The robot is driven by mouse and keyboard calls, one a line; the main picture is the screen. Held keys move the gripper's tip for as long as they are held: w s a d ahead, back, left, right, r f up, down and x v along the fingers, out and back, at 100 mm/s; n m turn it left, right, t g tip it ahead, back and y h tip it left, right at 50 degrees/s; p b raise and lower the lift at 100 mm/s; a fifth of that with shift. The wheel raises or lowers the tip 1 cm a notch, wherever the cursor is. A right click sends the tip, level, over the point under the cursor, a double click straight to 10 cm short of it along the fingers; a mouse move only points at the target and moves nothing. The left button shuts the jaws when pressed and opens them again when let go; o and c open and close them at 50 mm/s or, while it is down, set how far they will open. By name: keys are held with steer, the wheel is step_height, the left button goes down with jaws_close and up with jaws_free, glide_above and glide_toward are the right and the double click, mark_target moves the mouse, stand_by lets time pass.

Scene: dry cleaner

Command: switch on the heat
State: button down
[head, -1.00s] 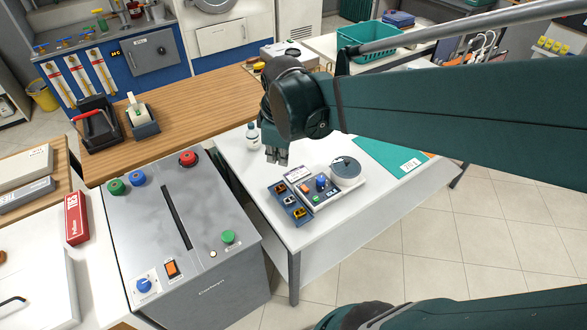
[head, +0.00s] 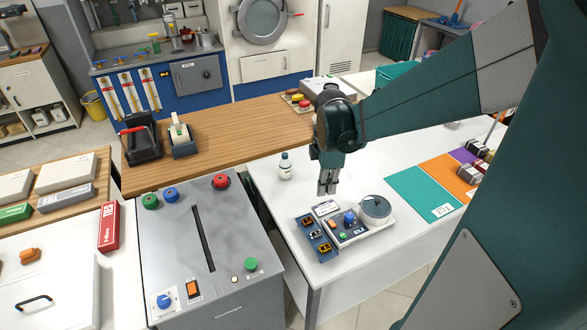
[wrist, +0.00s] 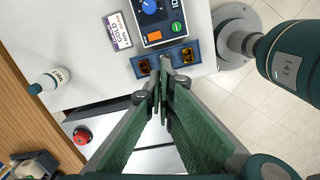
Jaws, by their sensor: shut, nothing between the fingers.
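A small dark control unit (head: 357,229) stands on the white table, with a blue knob (head: 350,217), an orange rocker switch (head: 333,224), a green button (head: 341,237) and a round grey disc (head: 375,207) beside them. The orange switch (wrist: 155,36), green button (wrist: 177,27) and part of the blue knob (wrist: 149,6) also show in the wrist view. I cannot tell the switch's position. My gripper (head: 327,189) is shut and empty, pointing down above the table near the unit's label card (head: 326,208). In the wrist view its fingertips (wrist: 162,62) overlap a blue tray. I see no contact.
A white bottle (head: 285,166) stands behind. A grey machine (head: 230,255) at left has its own orange switch (head: 193,289) and blue knob (head: 164,301). A teal mat (head: 422,193) lies right.

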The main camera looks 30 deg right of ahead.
mark_target(332, 224)
steer(key=d+f+n+g, duration=0.1)
steer(key=d+f+n, duration=0.2)
steer(key=d+f, duration=0.1)
steer(key=shift+w+d+f+g+y+p, duration=0.3)
steer(key=shift+w+d+f, duration=0.05)
steer(key=shift+w+d, duration=0.15)
steer(key=shift+f, duration=0.2)
steer(key=shift+s+f+b, duration=0.25)
steer(key=shift+s+f, duration=0.05)
steer(key=shift+f, duration=1.95)
steer(key=shift+s+f+b, duration=0.2)
steer(key=shift+s+f, duration=0.1)
steer(key=shift+f, duration=1.95)
steer(key=shift+s+f+b, duration=0.25)
steer(key=shift+s+f, duration=0.05)
steer(key=shift+f, duration=1.95)
steer(key=shift+f, duration=0.1)
